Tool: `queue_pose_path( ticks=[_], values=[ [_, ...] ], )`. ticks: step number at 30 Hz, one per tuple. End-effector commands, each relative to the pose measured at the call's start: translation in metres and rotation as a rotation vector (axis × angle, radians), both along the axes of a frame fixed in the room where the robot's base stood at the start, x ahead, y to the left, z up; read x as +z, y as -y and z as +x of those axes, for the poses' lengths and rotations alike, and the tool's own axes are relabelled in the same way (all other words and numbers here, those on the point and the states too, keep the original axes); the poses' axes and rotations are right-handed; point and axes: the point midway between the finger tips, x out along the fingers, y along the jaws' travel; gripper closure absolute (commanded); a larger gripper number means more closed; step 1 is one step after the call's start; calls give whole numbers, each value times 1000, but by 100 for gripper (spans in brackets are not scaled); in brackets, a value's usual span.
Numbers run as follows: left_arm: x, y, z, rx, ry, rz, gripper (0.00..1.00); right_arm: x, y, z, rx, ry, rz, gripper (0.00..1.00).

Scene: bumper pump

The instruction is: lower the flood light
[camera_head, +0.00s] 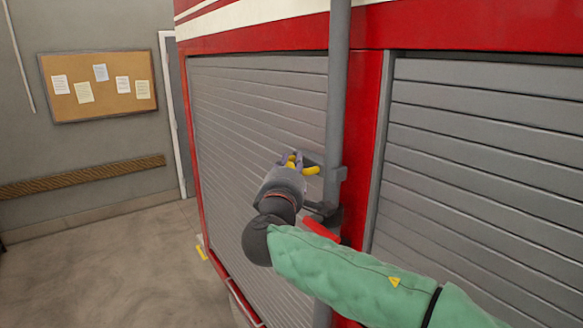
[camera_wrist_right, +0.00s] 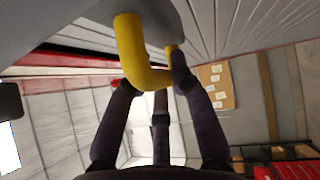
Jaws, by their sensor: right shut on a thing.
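A grey vertical pole (camera_head: 338,80) runs up the red corner post of the truck and out of the top of the head view. No lamp head shows. A yellow handle (camera_head: 311,170) sticks out to the left from a grey bracket (camera_head: 335,173) on the pole. My right gripper (camera_head: 291,161) is shut on this handle. In the right wrist view the yellow handle (camera_wrist_right: 134,52) curves down between the dark fingers of the right gripper (camera_wrist_right: 150,88). A red lever (camera_head: 321,230) sits lower on the pole, just above my right forearm. My left gripper is out of view.
Grey roller shutters (camera_head: 262,110) lie on both sides of the red post (camera_head: 363,130), close to my right arm. A cork board (camera_head: 98,85) hangs on the far wall. The floor (camera_head: 110,270) at left is mostly clear.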

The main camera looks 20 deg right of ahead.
Motion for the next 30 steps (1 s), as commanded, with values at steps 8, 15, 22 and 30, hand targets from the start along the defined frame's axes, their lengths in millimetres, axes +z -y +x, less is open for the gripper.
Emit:
queue_pose_path(
  ticks=[8,15,22,30],
  values=[
    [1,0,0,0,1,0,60,0,0,0,0,-4,-3,63],
    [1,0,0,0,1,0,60,1,0,0,0,0,-1,51],
    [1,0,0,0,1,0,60,1,-3,-5,2,1,0,51],
    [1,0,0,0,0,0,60,-5,-22,-45,5,0,-1,51]
  ],
)
